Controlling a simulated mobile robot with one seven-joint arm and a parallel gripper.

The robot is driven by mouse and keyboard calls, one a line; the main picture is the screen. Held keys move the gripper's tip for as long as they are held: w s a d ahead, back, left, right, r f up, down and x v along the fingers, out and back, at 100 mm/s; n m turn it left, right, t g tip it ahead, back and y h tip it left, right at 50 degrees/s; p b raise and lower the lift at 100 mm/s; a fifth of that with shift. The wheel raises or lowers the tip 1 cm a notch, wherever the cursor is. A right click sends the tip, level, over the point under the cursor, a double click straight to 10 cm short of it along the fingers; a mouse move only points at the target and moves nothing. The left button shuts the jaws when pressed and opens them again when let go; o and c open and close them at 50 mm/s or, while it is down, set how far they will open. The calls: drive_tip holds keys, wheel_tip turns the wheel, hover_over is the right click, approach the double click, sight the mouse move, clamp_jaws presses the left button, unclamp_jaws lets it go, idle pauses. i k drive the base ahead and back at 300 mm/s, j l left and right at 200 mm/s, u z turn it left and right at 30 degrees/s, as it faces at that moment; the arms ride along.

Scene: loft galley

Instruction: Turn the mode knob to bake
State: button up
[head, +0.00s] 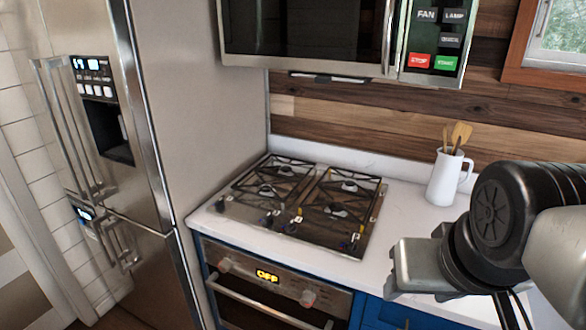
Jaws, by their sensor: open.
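The oven (280,285) sits under the counter, with a steel control panel and a lit display (267,276) that reads "OFF". A left knob (224,266) and a right knob (307,298) flank the display. Their labels and pointer marks are too small to read, so I cannot tell which is the mode knob. My gripper (412,268) is at the right, above the counter's front edge, to the right of the oven panel. It is open, apart from both knobs and holds nothing that I can see. Its fingertips are hard to make out.
A gas cooktop (300,200) with several knobs lies on the white counter (400,200) above the oven. The oven handle (262,309) runs below the panel. A microwave (310,30) hangs above. A steel fridge (130,150) stands left. A white jug (446,178) holds utensils behind my arm.

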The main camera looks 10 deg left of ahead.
sight(226, 264)
drive_tip(key=u, duration=1.15)
drive_tip(key=i+j+z, duration=0.15)
drive_tip(key=j, duration=0.2)
drive_tip(key=j+z, duration=0.15)
drive_tip(key=j, duration=0.15)
drive_tip(key=i+j+z, duration=0.15)
drive_tip(key=i, duration=0.3)
drive_tip(key=i+j+z, duration=0.15)
drive_tip(key=i+j, duration=0.25)
drive_tip(key=i, duration=0.05)
